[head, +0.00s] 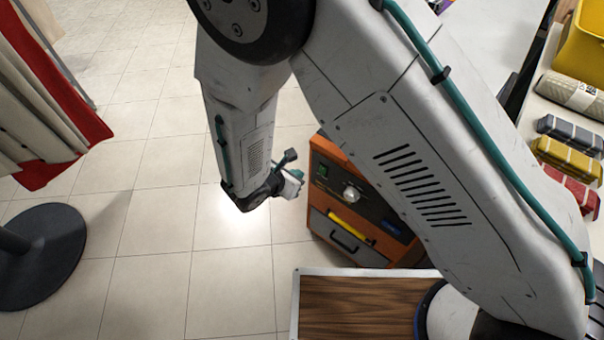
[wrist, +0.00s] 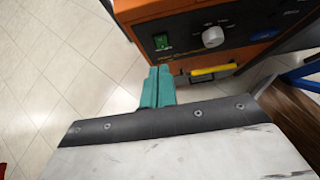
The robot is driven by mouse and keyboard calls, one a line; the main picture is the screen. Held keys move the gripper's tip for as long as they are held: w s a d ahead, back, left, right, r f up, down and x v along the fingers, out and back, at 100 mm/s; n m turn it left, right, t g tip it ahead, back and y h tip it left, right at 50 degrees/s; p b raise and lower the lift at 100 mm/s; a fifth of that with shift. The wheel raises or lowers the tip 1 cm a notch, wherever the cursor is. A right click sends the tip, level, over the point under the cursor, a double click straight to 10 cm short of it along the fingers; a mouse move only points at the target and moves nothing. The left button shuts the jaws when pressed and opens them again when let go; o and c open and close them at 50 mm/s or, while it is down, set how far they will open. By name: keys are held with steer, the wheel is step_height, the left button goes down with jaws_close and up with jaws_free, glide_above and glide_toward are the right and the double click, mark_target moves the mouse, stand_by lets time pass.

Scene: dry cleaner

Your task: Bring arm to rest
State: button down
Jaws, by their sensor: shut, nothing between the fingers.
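My arm reaches across the head view, with its upper link running from the lower right to the top and the forearm hanging down over the floor. My gripper (head: 299,174) is at the end of the forearm, partly hidden by the wrist, just left of an orange cabinet. In the wrist view my gripper (wrist: 157,75) shows as two teal fingers pressed together with nothing between them. The fingers point towards the front of the orange cabinet (wrist: 200,10). I cannot tell exactly how far apart they are.
The orange cabinet (head: 322,157) has a knob, a green switch and a drawer with a yellow bar. A round black stand base (head: 45,255) and hanging garments (head: 40,100) are at left. A shelf at right holds several boxes (head: 570,133). Tiled floor (head: 150,200) is free at centre left.

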steer(key=shift+r, duration=0.15)
stand_by(0.4)
steer(key=s+d+r+m+g+y, duration=0.2)
steer(key=s+d+r+m, duration=0.4)
steer(key=d+r+m, duration=0.3)
steer(key=s+d+r+m+g+y, duration=0.2)
steer(key=s+d+r+m, duration=0.5)
steer(key=r, duration=0.8)
steer(key=s+d+r+m+g+y, duration=0.2)
steer(key=s+d+r+m, duration=0.4)
steer(key=d+r+m, duration=0.6)
steer(key=shift+s+d+r+m+g, duration=0.35)
steer(key=shift+d+r, duration=0.25)
steer(key=shift+d, duration=0.5)
